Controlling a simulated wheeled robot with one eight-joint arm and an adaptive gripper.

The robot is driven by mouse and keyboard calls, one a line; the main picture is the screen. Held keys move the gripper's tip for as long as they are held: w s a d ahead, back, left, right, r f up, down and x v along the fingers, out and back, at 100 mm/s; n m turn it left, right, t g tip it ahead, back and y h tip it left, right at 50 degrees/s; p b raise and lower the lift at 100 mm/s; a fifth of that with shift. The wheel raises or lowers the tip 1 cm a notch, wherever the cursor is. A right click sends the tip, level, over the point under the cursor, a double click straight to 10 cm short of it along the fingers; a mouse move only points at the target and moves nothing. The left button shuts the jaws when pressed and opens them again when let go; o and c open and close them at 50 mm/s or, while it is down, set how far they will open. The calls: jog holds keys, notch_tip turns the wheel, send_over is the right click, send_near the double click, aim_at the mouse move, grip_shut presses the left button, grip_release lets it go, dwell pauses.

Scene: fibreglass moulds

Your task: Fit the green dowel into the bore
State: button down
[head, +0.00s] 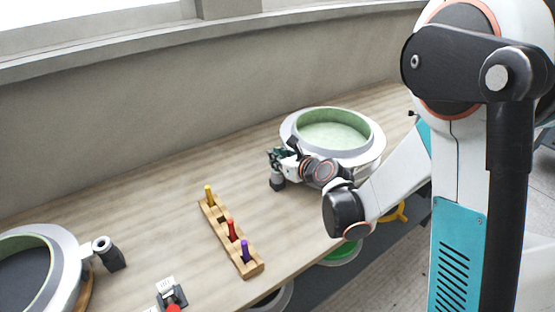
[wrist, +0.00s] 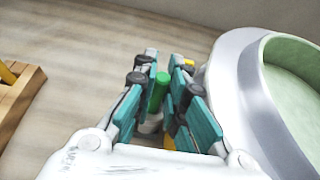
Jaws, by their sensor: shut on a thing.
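My gripper (head: 284,160) is shut on the green dowel (wrist: 158,92), which stands upright between the teal finger pads in the wrist view. The fingers hide the dowel in the head view. Below the gripper, a dark cylindrical fitting (head: 277,183) stands beside the right round mould (head: 375,158). A pale rounded part (wrist: 150,123) shows under the dowel in the wrist view. I cannot tell whether the dowel's lower end is inside a bore.
A wooden rack (head: 216,226) holds yellow (head: 209,195), red (head: 232,229) and purple (head: 245,250) dowels. A small dark device with a red part (head: 172,297) lies at the front edge. A wall runs behind the bench; the bench between rack and wall is clear.

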jog(key=shift+f, duration=0.1)
jog(key=c, duration=1.6)
grip_release()
jog(key=shift+c, duration=0.2)
